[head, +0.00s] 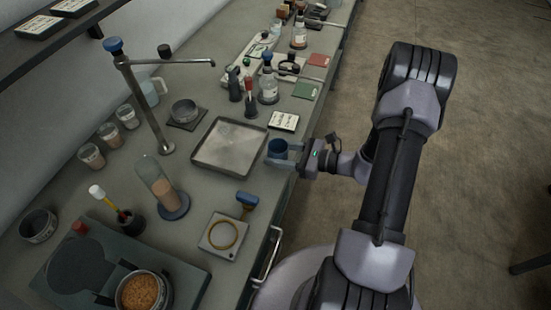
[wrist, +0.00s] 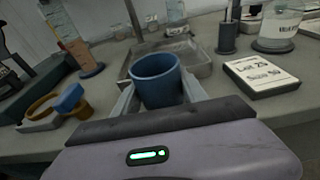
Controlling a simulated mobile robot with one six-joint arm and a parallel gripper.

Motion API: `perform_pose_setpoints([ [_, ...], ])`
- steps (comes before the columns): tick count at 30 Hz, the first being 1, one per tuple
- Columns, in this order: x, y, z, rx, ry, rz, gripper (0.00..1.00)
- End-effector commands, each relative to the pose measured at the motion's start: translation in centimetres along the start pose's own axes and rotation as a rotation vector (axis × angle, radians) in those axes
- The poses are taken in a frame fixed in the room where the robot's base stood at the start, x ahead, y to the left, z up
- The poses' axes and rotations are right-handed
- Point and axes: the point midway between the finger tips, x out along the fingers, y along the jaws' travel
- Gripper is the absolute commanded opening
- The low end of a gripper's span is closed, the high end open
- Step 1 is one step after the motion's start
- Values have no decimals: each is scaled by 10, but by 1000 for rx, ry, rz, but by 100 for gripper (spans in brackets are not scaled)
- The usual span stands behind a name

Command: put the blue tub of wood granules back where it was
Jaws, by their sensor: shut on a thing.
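The blue tub (head: 278,149) is between the fingers of my gripper (head: 282,154), near the front edge of the bench and just right of the metal tray. In the wrist view the tub (wrist: 156,82) is upright, with its open rim toward me, and my gripper (wrist: 158,97) is shut on it. Its contents cannot be made out. I cannot tell whether the tub's base touches the bench.
The shallow metal tray (head: 230,146) lies left of the tub. A label card (head: 284,121) is behind it. A yellow ring on a plate (head: 222,235) and a blue-headed piece (head: 247,199) are nearer. A swivel tap (head: 142,100) and a cylinder (head: 158,185) stand farther left.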

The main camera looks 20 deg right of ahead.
Motion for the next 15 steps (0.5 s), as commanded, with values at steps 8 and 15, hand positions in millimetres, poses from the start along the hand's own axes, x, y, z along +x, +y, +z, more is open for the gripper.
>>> perform_pose_setpoints([
  [8,5,0,-25,0,0,0,9],
  [15,6,0,-28,0,0,0,60],
])
